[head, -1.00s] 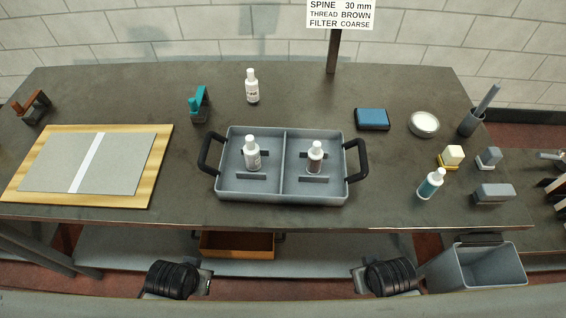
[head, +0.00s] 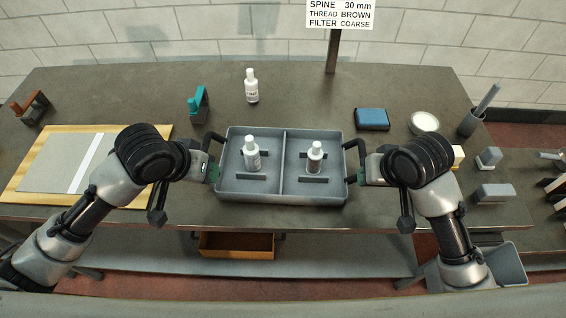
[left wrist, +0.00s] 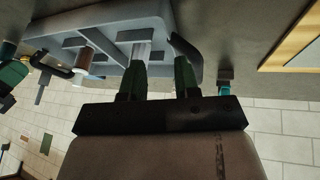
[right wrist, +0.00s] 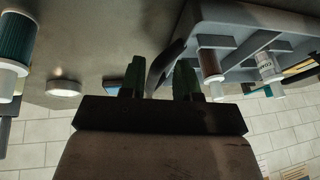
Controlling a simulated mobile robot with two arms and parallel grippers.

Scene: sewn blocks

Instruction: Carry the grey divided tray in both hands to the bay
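The grey divided tray (head: 285,168) rests on the dark table, one white-capped bottle standing in each half: a left bottle (head: 252,155) and a right bottle (head: 315,157). The tray has a black handle at each end. My left gripper (head: 213,172) is at the left handle; in the left wrist view its green fingers (left wrist: 159,80) are apart, with the handle (left wrist: 184,50) close to one of them. My right gripper (head: 357,174) is at the right handle; its fingers (right wrist: 160,82) are apart, with the handle (right wrist: 164,65) between them. I cannot pick out the bay.
A board with a grey sheet (head: 55,163) lies left, partly behind my left arm. A teal tool (head: 198,105) and a white bottle (head: 251,86) stand behind the tray. A blue block (head: 372,119), white round dish (head: 424,123) and grey blocks (head: 494,192) lie right. A signpost (head: 334,50) stands behind.

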